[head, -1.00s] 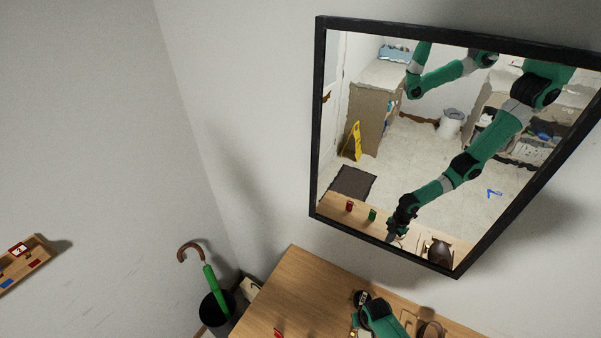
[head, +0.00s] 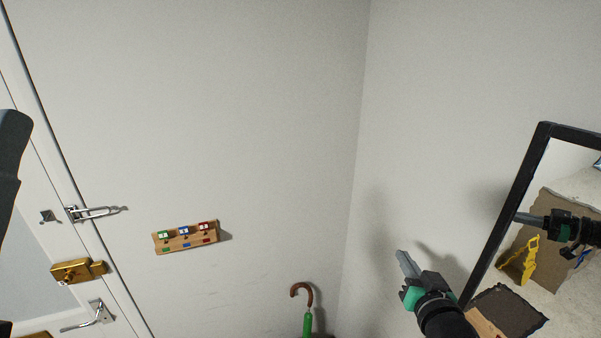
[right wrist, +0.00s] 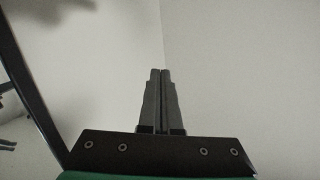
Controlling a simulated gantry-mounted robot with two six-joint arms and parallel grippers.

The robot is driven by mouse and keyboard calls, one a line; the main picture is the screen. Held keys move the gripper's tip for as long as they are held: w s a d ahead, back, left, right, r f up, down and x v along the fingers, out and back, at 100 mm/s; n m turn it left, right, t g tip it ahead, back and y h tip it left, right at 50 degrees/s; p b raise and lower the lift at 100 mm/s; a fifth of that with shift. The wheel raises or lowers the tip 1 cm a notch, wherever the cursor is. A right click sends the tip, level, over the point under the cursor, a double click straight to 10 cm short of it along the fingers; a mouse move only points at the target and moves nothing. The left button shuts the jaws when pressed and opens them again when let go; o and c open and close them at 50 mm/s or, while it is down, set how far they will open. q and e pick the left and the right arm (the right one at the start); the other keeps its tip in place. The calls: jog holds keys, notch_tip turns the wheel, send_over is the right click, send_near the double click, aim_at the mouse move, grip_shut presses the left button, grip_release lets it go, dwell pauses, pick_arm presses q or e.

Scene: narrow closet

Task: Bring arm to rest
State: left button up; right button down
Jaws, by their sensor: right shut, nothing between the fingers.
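My right gripper (head: 408,268) is raised in front of the blank wall, left of the mirror. Its two grey fingers are together, with nothing between them. They also show closed and empty in the right wrist view (right wrist: 160,100), pointing at the corner where two walls meet. The mirror reflects this gripper near the right edge of the head view. My left gripper does not show clearly; a dark shape at the far left edge is cut off, and I cannot tell what it is.
A black-framed mirror (head: 508,215) hangs close to the right gripper. A wooden key rack (head: 165,244) holds several coloured keys on the left wall. An umbrella (head: 307,323) stands by the corner. At left is a door with a brass lock (head: 70,271), a latch (head: 92,213) and a handle (head: 102,311).

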jog(key=s+a+r+n+t+y, duration=0.1)
jog(key=s+a+r+t, duration=0.1)
jog(key=r, duration=0.6)
jog(key=s+a+r+t, duration=0.2)
jog(key=r, duration=0.5)
jog(key=s+a+r+n+t+y, duration=0.2)
jog(key=s+r+t, duration=0.5)
jog(key=s+r, duration=1.2)
jog(key=shift+s+r+n, duration=0.15)
jog(key=shift+r+n, duration=0.05)
jog(key=shift+n, duration=0.3)
